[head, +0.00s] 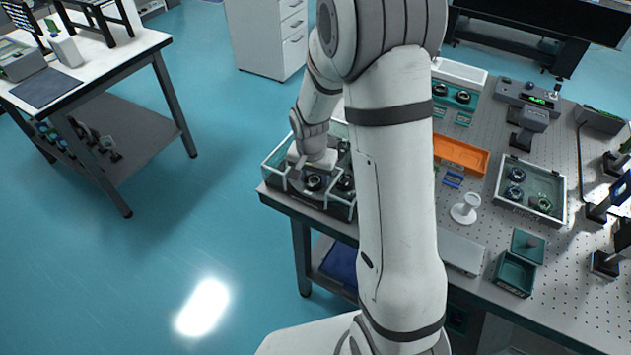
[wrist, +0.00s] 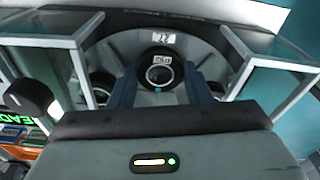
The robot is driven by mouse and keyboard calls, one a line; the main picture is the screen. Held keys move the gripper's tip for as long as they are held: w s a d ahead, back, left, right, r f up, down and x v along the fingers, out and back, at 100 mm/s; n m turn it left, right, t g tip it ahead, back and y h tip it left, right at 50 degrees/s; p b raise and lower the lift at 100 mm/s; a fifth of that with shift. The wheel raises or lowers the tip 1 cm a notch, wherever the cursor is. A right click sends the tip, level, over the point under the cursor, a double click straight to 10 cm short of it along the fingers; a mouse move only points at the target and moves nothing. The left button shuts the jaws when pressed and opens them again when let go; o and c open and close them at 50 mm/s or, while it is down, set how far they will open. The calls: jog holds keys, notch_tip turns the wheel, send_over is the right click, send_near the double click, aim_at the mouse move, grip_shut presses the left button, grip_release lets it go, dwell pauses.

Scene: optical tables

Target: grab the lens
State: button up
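A round black-rimmed lens (wrist: 160,74) with a small white label sits in the middle of the wrist view, on the grey floor of a glass-walled case. It also shows in the head view (head: 314,183), at the table's near left corner. My gripper (wrist: 159,88) is open, with one blue finger on each side of the lens. I cannot tell whether the fingers touch it. In the head view my gripper (head: 303,172) reaches down into the glass case (head: 283,190). Other dark round lenses (wrist: 103,86) lie beside it.
White-framed glass walls (wrist: 262,62) stand close on both sides of my gripper. An orange tray (head: 461,155), a clear tray with lenses (head: 530,190), a white stand (head: 465,209) and a green box (head: 515,273) occupy the perforated table. Floor left of it is clear.

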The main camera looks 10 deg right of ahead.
jog(key=shift+c, duration=0.9)
jog(key=shift+r, duration=0.1)
